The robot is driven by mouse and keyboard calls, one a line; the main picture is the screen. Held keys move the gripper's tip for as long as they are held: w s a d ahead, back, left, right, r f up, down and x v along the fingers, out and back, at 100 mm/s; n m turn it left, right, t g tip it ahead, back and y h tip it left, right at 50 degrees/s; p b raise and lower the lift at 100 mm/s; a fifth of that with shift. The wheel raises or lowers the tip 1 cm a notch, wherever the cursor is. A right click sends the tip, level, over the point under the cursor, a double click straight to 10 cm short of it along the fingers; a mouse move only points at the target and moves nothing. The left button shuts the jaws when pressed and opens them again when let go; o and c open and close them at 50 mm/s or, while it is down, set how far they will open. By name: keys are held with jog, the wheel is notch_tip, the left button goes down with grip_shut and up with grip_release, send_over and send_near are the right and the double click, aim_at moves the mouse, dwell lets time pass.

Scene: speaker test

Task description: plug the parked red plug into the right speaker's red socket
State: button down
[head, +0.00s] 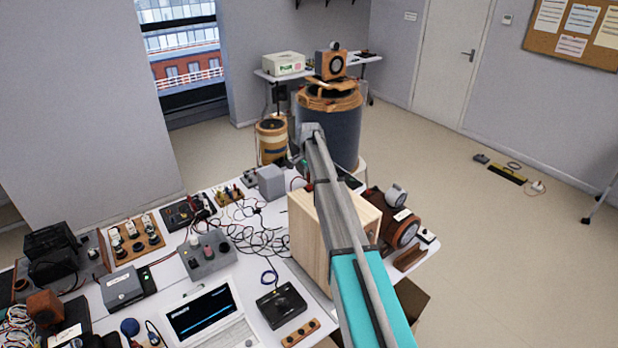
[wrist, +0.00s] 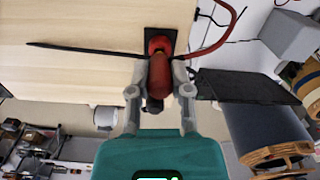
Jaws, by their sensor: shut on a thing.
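The pale wooden speaker (head: 303,232) stands on the white table in the head view, partly behind my arm. In the wrist view its wooden face (wrist: 80,45) carries a black terminal plate (wrist: 173,33). A round red part (wrist: 158,43), apparently the red socket, shows on that plate. My gripper (wrist: 160,78) is shut on the red plug (wrist: 160,76), whose end overlaps the red part. I cannot tell whether it touches or is inside. A red cable (wrist: 222,42) curves away to the right. The fingertips are not clear in the head view.
A dark thin strip or cable (wrist: 85,50) runs across the speaker face to the plate's left. Tangled cables (head: 255,235), a grey box (head: 271,183) and a laptop (head: 205,312) crowd the table. A dark barrel (head: 335,135) stands beyond it.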

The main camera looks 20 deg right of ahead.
jog(key=shift+f+b, duration=0.7)
dwell(0.4)
jog(key=shift+c, duration=2.4)
grip_release()
jog(key=shift+r, duration=0.15)
jog(key=shift+r+p, duration=3.6)
jog(key=shift+p, duration=0.2)
jog(key=s+a+f+n+b, duration=0.4)
jog(key=s+f+b, duration=0.3)
jog(key=s, duration=0.6)
jog(key=s+a+f+n+b, duration=0.4)
jog(key=s+f+b, duration=0.3)
jog(key=s, duration=0.6)
jog(key=s+a+f+n+b, duration=0.4)
jog(key=s+f+b, duration=0.3)
jog(key=s, duration=0.6)
jog(key=shift+s+a+f+n, duration=0.2)
jog(key=shift+s+a+n, duration=0.1)
jog(key=shift+s, duration=0.1)
